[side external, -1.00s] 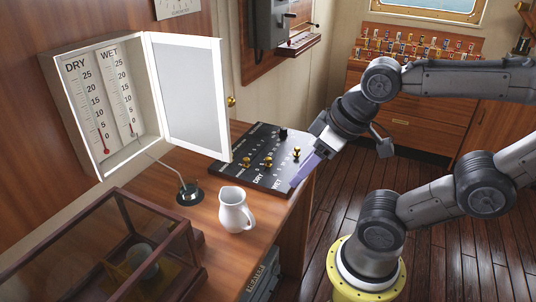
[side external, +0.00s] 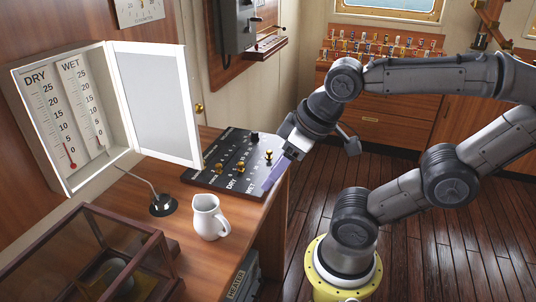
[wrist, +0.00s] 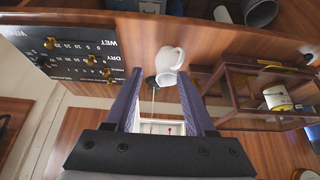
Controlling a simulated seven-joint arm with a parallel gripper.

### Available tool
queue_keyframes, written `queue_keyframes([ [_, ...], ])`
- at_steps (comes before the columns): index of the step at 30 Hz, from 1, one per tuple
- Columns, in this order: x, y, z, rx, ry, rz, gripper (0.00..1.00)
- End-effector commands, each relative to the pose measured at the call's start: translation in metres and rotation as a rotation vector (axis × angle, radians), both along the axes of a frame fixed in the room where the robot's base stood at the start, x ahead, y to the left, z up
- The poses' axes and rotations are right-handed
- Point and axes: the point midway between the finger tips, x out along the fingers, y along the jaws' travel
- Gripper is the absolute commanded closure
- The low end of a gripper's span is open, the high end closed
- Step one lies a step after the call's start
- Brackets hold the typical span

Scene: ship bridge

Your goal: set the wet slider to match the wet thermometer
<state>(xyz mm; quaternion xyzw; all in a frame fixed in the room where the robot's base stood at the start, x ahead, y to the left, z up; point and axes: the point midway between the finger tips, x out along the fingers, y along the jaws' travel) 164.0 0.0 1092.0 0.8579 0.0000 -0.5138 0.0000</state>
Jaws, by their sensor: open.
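The wet thermometer (side external: 85,100) is the right scale in the open wall case; its short column stands low, near the bottom marks, too small to read exactly. The dry thermometer (side external: 59,120) beside it has a red column near 5. The dark slider panel (side external: 205,178) lies on the desk. The wet slider's brass knob (side external: 269,155) sits in the WET row, nearest my gripper; it also shows in the wrist view (wrist: 50,43). My gripper (side external: 273,174) is open and empty over the panel's right edge, apart from the knob. In the wrist view both purple fingers (wrist: 160,76) are spread.
Two other brass knobs (side external: 240,167) (side external: 217,168) and a black knob (side external: 255,137) are on the panel. A white jug (side external: 208,217) stands in front of it. A lamp-like black base (side external: 162,205) and a glazed wooden case (side external: 105,255) are further left. The case's door (side external: 160,105) hangs open.

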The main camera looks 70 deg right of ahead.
Motion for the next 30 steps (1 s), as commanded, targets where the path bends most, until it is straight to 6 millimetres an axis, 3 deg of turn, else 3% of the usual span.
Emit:
queue_keyframes([
  [9,0.0,0.0,0.0,0.008,0.0,-0.015,0.45],
  [14,-0.002,0.0,0.003,0.093,0.014,-0.175,0.45],
  [17,0.006,-0.001,0.022,0.191,0.01,-0.366,0.45],
  [22,0.043,-0.022,0.056,0.363,0.055,-0.839,0.45],
  [26,0.08,-0.058,0.071,0.468,0.088,-1.239,0.45],
  [30,0.113,-0.109,0.073,0.542,0.112,-1.613,0.45],
])
